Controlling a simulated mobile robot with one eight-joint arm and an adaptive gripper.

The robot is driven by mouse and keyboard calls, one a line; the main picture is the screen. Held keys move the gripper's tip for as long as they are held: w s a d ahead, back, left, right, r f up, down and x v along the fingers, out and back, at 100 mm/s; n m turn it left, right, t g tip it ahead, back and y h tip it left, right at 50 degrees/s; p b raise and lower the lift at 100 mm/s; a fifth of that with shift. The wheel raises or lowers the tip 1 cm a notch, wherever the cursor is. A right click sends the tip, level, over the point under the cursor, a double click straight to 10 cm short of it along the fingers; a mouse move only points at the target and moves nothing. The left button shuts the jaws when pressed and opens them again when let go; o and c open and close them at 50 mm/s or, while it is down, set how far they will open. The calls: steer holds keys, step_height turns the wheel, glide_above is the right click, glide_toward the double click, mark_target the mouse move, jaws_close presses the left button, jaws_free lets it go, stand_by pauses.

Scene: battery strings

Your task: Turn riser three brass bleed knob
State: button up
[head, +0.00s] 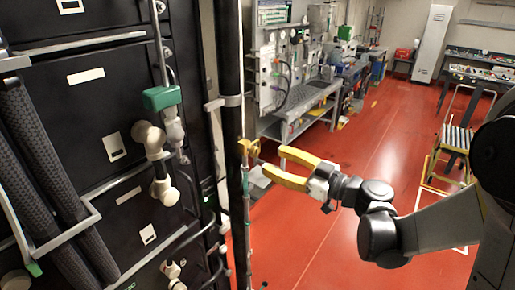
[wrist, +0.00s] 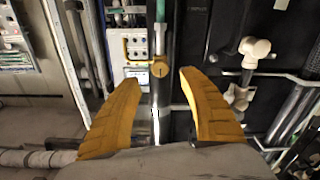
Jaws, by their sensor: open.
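A round brass knob (wrist: 159,69) sits on a slim vertical riser pipe in the wrist view, with a yellow bracket-like piece at its left. The brass piece (head: 249,148) also shows in the head view, on the pipe right of the dark post. No number is legible, so I cannot tell which riser this is. My gripper (head: 274,161) has thick yellow fingers, spread open and empty. It points left at the knob, with a small gap visible in the head view. In the wrist view the knob appears between the fingertips (wrist: 160,77), seemingly just beyond them.
A dark vertical post (head: 229,130) is close beside the riser. A workbench (head: 300,100) is behind. The red floor (head: 340,180) is mostly open; a yellow step stool (head: 455,138) stands right.

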mark_target(256, 153)
steer(key=x, duration=0.7)
steer(key=shift+p, duration=0.4)
steer(key=shift+c, duration=0.2)
jaws_close()
